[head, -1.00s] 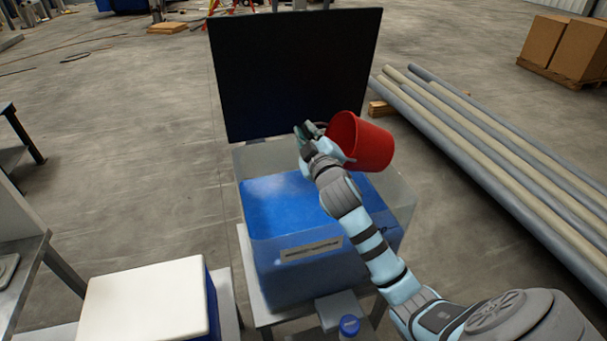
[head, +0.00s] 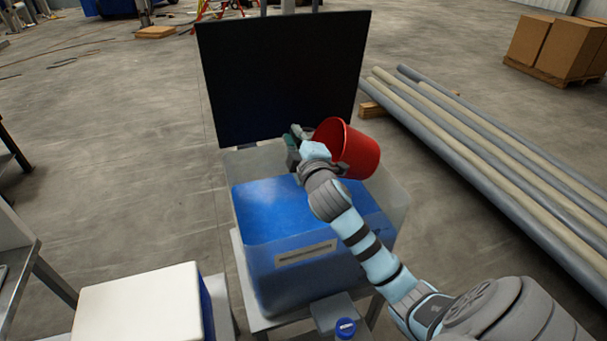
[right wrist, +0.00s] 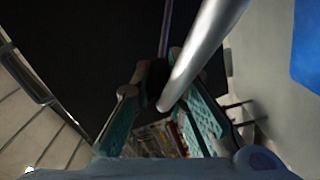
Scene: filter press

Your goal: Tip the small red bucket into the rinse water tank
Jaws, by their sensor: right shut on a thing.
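The small red bucket (head: 360,153) is tilted well over, with its mouth toward the left in the head view. It is above the back right part of the rinse water tank (head: 298,268), a clear-walled box with blue water (head: 275,210). My right gripper (head: 296,140) is beside the bucket's mouth and shut on the bucket. In the right wrist view, a silver rod (right wrist: 200,55) runs down between the teal fingers (right wrist: 160,120); I cannot tell whether it is the bucket's handle. The bucket's inside is mostly hidden. My left gripper is not in view.
A black upright panel (head: 280,75) stands behind the tank. Long pipes (head: 490,140) lie on the floor at right.

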